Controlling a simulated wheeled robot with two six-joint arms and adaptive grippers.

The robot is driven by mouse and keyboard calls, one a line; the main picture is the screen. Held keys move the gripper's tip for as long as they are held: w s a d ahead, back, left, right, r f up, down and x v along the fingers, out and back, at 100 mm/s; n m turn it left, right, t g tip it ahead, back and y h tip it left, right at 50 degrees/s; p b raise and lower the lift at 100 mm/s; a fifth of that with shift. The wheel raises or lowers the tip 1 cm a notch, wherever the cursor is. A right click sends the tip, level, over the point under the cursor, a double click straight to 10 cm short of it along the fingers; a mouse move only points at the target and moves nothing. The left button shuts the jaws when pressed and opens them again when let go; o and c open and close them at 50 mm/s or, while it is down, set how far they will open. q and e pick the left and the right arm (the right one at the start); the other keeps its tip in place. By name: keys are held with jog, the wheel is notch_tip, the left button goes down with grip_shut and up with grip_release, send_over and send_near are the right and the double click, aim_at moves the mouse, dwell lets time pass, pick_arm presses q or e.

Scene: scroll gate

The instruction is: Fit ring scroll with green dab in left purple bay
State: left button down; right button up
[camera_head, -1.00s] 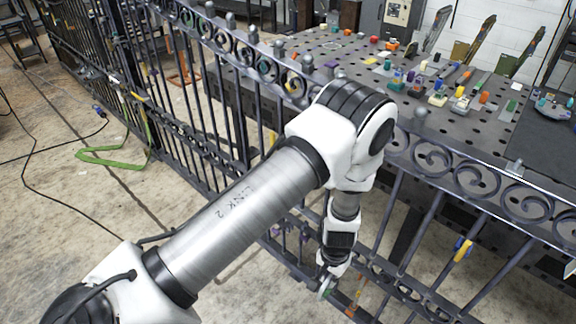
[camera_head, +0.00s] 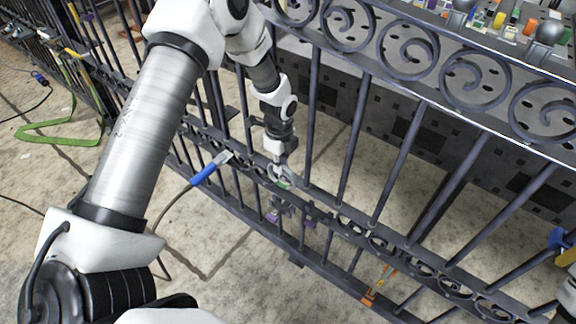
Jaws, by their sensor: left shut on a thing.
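My left gripper (camera_head: 281,172) reaches down at the dark gate's lower scroll band (camera_head: 345,215). It is shut on a small grey piece with a green dab (camera_head: 285,184), which fits the ring scroll; the fingers and the band hide much of its shape. Purple bay parts (camera_head: 277,211) show just below the gripper, and more purple (camera_head: 311,217) shows a little to the right. I cannot tell whether the held piece touches the band or sits in a bay.
An orange tool (camera_head: 378,285) is low at the right. A blue and yellow item (camera_head: 560,240) is at the right edge. A perforated table (camera_head: 420,130) stands behind the bars.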

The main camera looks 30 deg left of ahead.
aim_at(280, 185)
pick_arm(q)
jog(key=shift+s+r, duration=0.1)
jog(key=shift+s, duration=0.1)
jog(key=shift+d+f+b, duration=0.1)
jog(key=shift+f+b, duration=0.3)
jog(key=shift+b, duration=0.1)
jog(key=shift+f+b, duration=0.55)
jog(key=shift+f, duration=0.2)
notch_tip(280, 185, down, 4)
jog(key=b, duration=0.3)
jog(key=shift+r, duration=0.25)
jog(key=shift+f+b, duration=1.1)
jog(key=shift+f, duration=0.8)
jog(key=shift+p, duration=0.45)
jog(key=shift+f+b, duration=0.85)
jog(key=shift+f, duration=0.65)
